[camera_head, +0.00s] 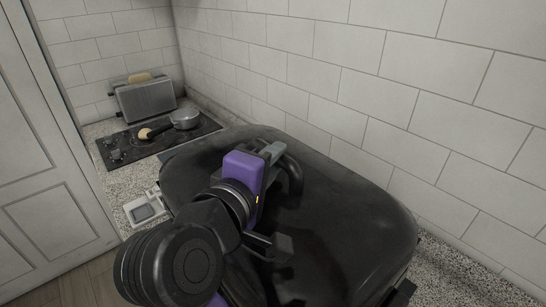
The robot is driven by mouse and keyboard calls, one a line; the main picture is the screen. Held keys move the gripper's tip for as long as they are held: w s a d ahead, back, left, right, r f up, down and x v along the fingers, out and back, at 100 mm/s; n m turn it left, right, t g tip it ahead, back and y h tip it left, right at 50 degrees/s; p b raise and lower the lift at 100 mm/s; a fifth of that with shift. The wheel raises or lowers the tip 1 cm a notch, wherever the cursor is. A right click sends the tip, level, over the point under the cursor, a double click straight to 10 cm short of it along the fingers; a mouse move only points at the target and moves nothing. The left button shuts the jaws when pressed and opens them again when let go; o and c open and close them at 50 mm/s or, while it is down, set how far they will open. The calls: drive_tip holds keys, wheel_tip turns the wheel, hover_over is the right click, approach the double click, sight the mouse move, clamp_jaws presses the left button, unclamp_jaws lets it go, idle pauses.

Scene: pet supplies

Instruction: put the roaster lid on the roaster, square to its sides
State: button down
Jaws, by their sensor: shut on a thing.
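The roaster lid (345,215) is a large black, rounded rectangular cover filling the middle and right of the head view. My gripper (277,198) is over the lid's top, with its jaws shut on the lid's dark looped handle (293,172). My arm and gripper hide the lid's near left part. The roaster cannot be made out clearly; a dark part (402,292) shows under the lid's right corner and may belong to it. I cannot tell whether the lid touches the roaster or how square it sits.
The speckled counter (465,280) runs along a white tiled wall (400,90), close behind the lid. A black cooktop (120,148) with a saucepan (184,119) and a toaster (146,100) stand at the far left. A small pale device (145,209) lies left of the lid.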

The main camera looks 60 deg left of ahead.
drive_tip(key=shift+r, duration=0.2)
drive_tip(key=c, duration=1.1)
unclamp_jaws()
drive_tip(key=shift+c, duration=0.2)
drive_tip(key=shift+f, duration=0.35)
drive_tip(key=shift+b+v, duration=0.5)
drive_tip(key=shift+v, duration=3.5)
drive_tip(key=shift+r, duration=0.2)
